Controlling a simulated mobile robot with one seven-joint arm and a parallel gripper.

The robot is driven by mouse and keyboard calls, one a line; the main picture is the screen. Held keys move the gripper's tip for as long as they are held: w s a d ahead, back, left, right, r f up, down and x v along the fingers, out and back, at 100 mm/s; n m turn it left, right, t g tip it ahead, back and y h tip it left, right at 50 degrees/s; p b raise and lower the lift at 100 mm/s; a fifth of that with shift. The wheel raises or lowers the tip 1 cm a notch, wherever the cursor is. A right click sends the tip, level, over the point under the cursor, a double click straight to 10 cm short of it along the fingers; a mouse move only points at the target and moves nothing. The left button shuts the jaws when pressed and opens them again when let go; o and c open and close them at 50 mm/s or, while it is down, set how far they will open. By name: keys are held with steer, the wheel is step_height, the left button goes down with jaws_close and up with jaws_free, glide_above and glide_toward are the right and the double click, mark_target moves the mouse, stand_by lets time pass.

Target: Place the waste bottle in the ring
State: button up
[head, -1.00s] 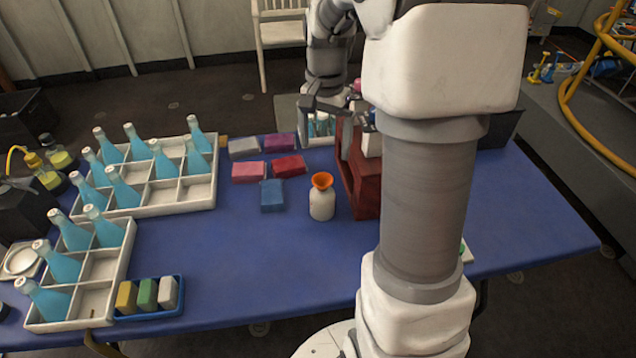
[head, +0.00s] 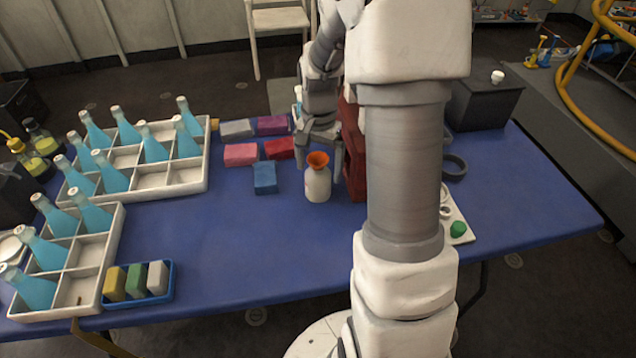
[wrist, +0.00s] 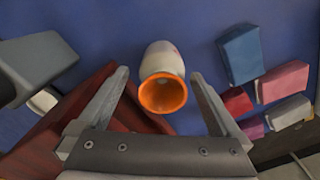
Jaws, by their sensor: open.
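The waste bottle is a white bottle (head: 318,184) with an orange funnel mouth (head: 317,159). It stands upright on the blue table beside a dark red box. My gripper (head: 320,152) is open and points down just behind and above the bottle. In the wrist view, the bottle (wrist: 162,60) shows between the open fingers (wrist: 160,75), with its orange mouth towards me. I cannot tell whether the fingers touch it. A dark ring (head: 455,167) lies on the table right of my arm, with part of its left side hidden.
The dark red box (head: 355,165) stands close right of the bottle. Coloured blocks (head: 265,178) lie to the left. White crates (head: 190,190) hold blue bottles. A white tray (head: 462,222) with a green piece is partly behind my arm. The front middle table is clear.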

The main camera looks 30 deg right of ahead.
mark_target(317, 178)
step_height(317, 178, down, 4)
steer(key=shift+w+a+f+b, duration=0.1)
steer(key=shift+a+f+b, duration=0.05)
steer(key=shift+b, duration=0.45)
steer(key=shift+c, duration=0.2)
steer(key=c, duration=1.4)
